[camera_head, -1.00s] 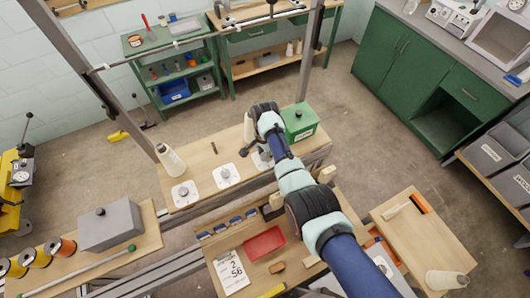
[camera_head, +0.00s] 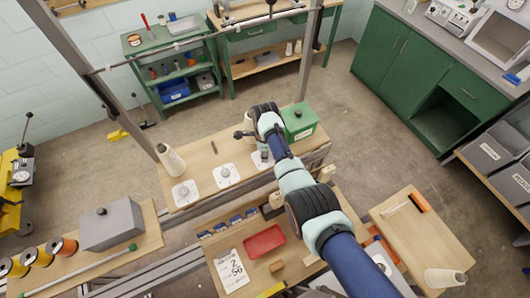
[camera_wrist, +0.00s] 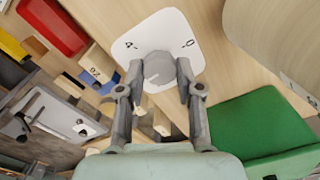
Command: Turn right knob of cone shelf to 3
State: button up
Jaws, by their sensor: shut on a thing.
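The right knob (camera_wrist: 158,71) is a grey round knob on a white dial plate (camera_wrist: 143,33) on the cone shelf. In the wrist view my gripper (camera_wrist: 158,76) has a finger on each side of it, shut on it. A 4 shows on the plate's left and a 0 on its right; the other marks and the pointer cannot be made out. In the head view the cone shelf (camera_head: 205,203) is a wooden board. Its left knob (camera_head: 184,191) and middle knob (camera_head: 226,172) stand on white plates. My arm partly hides the right plate.
A green box (camera_head: 300,122) stands on the shelf just right of my gripper. A cream cone (camera_wrist: 275,38) stands close by, and another cone (camera_head: 170,160) is at the shelf's left end. A red tray (camera_head: 264,242) lies on the lower bench in front.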

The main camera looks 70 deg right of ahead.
jog(key=shift+m, duration=0.4)
jog(key=o, duration=1.2)
jog(key=shift+c, duration=0.2)
notch_tip(320, 180, up, 12)
